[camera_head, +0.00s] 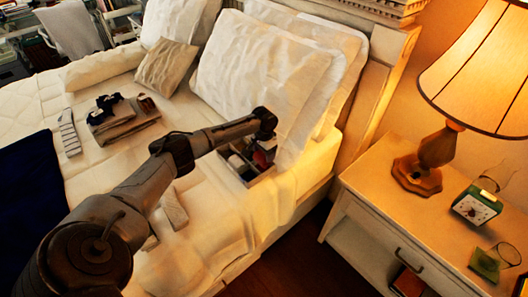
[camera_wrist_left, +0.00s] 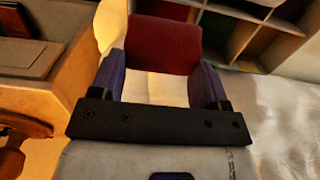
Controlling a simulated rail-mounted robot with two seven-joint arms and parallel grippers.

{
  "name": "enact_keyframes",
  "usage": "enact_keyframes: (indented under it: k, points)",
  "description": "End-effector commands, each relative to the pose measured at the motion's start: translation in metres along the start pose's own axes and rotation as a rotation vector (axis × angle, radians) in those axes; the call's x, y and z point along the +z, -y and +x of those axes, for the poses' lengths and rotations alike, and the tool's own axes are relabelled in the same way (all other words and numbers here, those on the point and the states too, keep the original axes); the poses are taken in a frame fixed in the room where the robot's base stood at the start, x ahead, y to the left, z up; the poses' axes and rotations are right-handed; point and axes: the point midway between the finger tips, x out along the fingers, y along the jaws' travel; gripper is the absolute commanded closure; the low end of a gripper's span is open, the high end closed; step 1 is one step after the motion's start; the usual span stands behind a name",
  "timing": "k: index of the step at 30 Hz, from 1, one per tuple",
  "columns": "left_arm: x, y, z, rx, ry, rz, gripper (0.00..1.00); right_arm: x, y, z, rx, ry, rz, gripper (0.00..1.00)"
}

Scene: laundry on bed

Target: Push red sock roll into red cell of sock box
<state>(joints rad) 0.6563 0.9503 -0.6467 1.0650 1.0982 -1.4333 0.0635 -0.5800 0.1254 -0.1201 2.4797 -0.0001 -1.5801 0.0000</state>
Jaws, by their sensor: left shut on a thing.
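The red sock roll (camera_wrist_left: 163,45) is between the two fingers of my left gripper (camera_wrist_left: 160,62), which is shut on it. The sock box (camera_wrist_left: 290,47) is just beyond the roll in the left wrist view, with dividers and red and green cells. In the head view the sock box (camera_head: 262,178) stands on the bed's edge beside the pillows. My left gripper (camera_head: 264,146) is at the box's far right side there, and my wrist partly hides it. Whether the roll touches the box, I cannot tell. My right gripper is not in view.
A nightstand (camera_head: 385,170) with a lamp (camera_head: 432,160) and a clock (camera_head: 476,204) stands right of the bed. Large pillows (camera_head: 258,80) lie behind the box. A gap shows floor between bed and nightstand.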

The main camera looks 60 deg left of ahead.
Motion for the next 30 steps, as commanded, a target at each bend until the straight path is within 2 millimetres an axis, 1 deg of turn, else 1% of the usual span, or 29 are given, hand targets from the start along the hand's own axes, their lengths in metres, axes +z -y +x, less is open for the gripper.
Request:
enact_keyframes:
  k: [14,30]
  points:
    - [0.000,0.000,0.008,0.001,0.000,0.000,0.53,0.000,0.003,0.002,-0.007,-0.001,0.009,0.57]
    - [0.000,0.000,0.018,0.001,0.000,0.000,0.53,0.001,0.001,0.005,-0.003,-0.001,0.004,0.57]
